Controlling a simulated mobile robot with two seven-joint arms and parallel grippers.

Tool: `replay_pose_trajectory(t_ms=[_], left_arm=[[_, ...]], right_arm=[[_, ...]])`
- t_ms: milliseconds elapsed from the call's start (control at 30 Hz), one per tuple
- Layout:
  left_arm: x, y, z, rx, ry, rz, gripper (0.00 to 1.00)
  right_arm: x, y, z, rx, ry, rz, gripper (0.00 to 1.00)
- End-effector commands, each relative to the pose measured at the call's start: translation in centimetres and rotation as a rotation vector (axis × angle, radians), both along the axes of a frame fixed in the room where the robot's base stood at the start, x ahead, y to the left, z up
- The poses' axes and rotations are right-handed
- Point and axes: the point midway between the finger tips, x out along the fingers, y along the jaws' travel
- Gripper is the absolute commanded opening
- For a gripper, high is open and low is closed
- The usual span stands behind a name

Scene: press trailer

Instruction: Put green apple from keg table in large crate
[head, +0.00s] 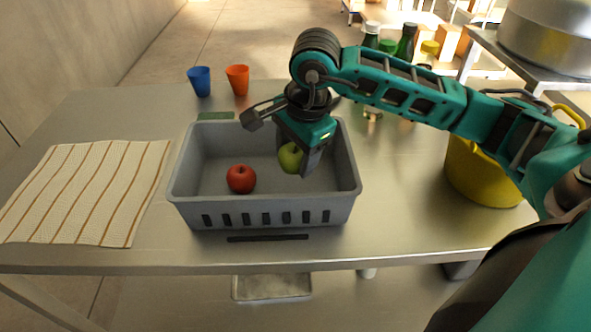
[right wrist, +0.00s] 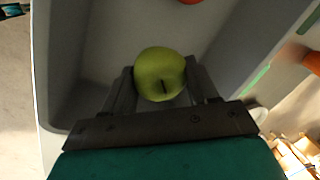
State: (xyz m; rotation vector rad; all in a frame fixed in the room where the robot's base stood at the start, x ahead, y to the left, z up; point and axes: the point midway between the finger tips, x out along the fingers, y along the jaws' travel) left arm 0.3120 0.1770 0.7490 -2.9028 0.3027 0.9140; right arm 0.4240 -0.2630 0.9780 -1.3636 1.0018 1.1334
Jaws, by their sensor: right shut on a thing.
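The green apple (head: 289,157) is between the fingers of my right gripper (head: 301,160), inside the upper space of the large grey crate (head: 268,208). In the right wrist view the green apple (right wrist: 160,75) sits between both fingers of the right gripper (right wrist: 162,90), which is shut on it. I cannot tell whether the apple touches the crate floor. A red apple (head: 241,179) lies on the crate floor to the left of the gripper. The left gripper is not in view.
The crate stands on a metal table (head: 400,215). A striped cloth (head: 88,192) lies at left. A blue cup (head: 199,80) and an orange cup (head: 238,79) stand behind the crate. Bottles (head: 405,42) stand at the back right, and a yellow pot (head: 478,178) at right.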

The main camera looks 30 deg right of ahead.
Motion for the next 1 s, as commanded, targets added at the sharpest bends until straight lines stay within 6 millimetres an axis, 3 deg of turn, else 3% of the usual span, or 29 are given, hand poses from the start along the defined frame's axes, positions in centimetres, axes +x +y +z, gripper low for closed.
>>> replay_pose_trajectory(t_ms=[367, 767, 800, 1000], left_arm=[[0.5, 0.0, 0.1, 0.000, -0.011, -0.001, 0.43], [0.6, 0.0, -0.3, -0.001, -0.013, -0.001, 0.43], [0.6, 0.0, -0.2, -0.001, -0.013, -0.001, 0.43], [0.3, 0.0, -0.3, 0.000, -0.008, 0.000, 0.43]], right_arm=[[-0.1, 0.1, -4.4, 0.000, 0.003, 0.001, 0.27], [0.0, 0.0, -5.0, 0.001, -0.001, 0.001, 0.27], [0.0, 0.0, -4.9, 0.001, 0.000, 0.001, 0.61], [0.0, 0.0, -4.8, 0.001, 0.000, 0.001, 0.80]])
